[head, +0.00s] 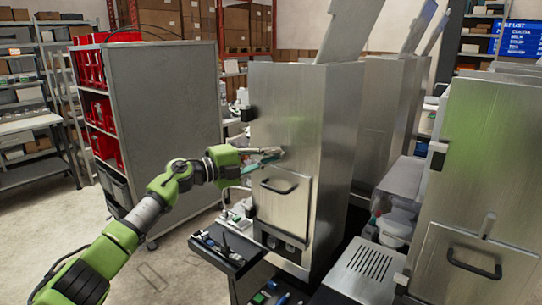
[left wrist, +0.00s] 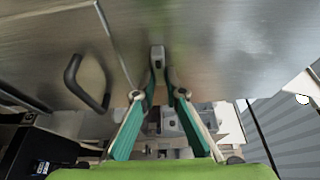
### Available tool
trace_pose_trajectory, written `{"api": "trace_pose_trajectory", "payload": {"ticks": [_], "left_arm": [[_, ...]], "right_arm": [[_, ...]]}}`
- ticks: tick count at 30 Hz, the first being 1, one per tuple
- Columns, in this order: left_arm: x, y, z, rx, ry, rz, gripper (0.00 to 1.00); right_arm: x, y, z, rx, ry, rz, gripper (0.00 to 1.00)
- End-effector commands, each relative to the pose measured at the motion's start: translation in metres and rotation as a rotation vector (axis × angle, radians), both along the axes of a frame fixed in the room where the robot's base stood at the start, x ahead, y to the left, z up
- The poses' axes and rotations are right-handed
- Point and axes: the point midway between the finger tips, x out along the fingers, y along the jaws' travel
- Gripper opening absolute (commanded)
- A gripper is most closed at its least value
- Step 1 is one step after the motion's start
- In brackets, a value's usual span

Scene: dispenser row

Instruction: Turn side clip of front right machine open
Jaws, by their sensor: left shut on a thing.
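A tall steel machine (head: 288,110) stands mid-picture in the head view, with a small front panel (head: 281,205) and a dark handle. My left gripper (head: 274,153) is at its front face, just above this panel. In the left wrist view my left gripper (left wrist: 161,98) is shut on the grey clip (left wrist: 157,58), which sticks up between the fingertips beside the panel's edge. The black handle (left wrist: 86,82) is left of it. In the head view the gripper mostly hides the clip. My right gripper is in neither view.
A similar machine at the right (head: 489,165) has an upright clip (head: 487,225) above its black handle (head: 474,264). A dark tray with small parts (head: 229,247) stands below my left arm. A grey cabinet with red bins (head: 165,120) is at the left. Open floor lies between.

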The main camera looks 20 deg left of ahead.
Motion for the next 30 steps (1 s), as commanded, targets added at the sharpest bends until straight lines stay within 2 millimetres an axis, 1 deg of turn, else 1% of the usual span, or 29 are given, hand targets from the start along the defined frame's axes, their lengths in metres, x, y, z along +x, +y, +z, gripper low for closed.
{"api": "trace_pose_trajectory", "payload": {"ticks": [10,11,12,20,23,26,30], "left_arm": [[0.000,0.000,-0.001,0.007,-0.003,0.000,0.00],[0.000,0.000,-0.001,0.006,-0.002,0.000,0.19],[0.000,0.000,-0.001,0.006,-0.002,0.000,0.28],[0.000,0.000,-0.001,0.004,-0.001,0.000,0.28],[-0.001,0.001,-0.001,0.004,-0.001,0.000,0.28],[-0.006,0.007,-0.001,0.004,-0.001,0.002,0.28],[-0.024,0.024,-0.001,0.008,0.000,0.003,0.28]], "right_arm": [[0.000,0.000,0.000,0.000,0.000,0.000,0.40],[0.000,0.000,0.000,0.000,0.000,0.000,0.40],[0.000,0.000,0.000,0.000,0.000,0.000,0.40],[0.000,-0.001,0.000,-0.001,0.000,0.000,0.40],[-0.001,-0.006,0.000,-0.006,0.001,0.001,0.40],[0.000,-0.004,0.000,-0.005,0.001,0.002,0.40],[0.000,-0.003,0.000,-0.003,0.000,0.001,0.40]]}}
